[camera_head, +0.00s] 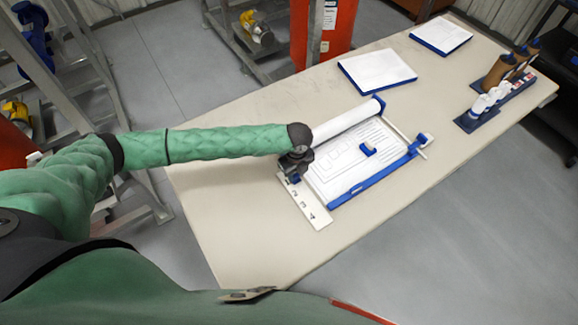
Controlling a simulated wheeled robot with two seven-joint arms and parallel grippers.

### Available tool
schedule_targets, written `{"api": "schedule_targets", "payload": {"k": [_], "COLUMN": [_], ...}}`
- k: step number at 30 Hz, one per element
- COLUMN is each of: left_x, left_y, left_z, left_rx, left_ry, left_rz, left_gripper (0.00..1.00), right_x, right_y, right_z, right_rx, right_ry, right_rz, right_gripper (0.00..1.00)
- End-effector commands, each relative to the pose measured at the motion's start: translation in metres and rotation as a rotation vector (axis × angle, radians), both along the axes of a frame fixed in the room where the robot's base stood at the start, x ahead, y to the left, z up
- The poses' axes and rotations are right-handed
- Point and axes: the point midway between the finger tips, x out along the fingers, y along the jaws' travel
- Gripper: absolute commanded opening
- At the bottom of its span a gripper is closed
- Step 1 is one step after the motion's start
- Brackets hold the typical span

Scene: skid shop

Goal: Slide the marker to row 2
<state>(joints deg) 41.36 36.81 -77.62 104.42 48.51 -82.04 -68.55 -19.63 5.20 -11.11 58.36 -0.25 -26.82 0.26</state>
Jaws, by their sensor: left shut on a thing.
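A blue-framed board (372,185) with a white ruled sheet (335,168) lies on the table. A pale strip with row figures (312,210) runs along its left side. My left gripper (294,177) points down over the upper part of this strip. It is shut on a small blue piece, which I take to be the marker; the gripper hides most of it. I cannot tell which row it stands at. A separate small blue block (367,149) sits on the sheet, apart from the gripper.
The beige table (240,215) is clear in front and left of the board. A white roll (345,121) lies along the board's back edge. Blue-edged pads (377,70) lie behind. White bottles (484,102) and brown bottles (497,72) stand at the right.

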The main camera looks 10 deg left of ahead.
Motion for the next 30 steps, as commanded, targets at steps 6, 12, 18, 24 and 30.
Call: {"api": "schedule_targets", "payload": {"k": [6,12,18,24,30], "left_x": [-0.001,-0.002,-0.009,-0.017,-0.025], "left_y": [-0.001,-0.002,-0.009,-0.017,-0.025], "left_z": [0.0,0.001,0.001,0.001,0.001], "left_rx": [0.0,-0.001,0.0,-0.001,-0.001], "left_ry": [0.0,0.001,0.001,0.001,0.001], "left_rz": [0.0,0.0,0.0,-0.001,0.0], "left_gripper": [0.11,0.11,0.11,0.11,0.11], "right_x": [0.0,0.0,0.0,0.0,0.0], "right_y": [0.0,0.0,0.0,0.0,0.0], "right_z": [0.0,0.002,0.008,0.013,0.018], "right_rx": [0.0,0.0,0.0,0.0,0.0], "right_ry": [0.0,0.0,0.0,0.0,0.0], "right_rz": [0.0,0.0,0.0,0.0,0.0], "right_gripper": [0.0,0.0,0.0,0.0,0.0]}}
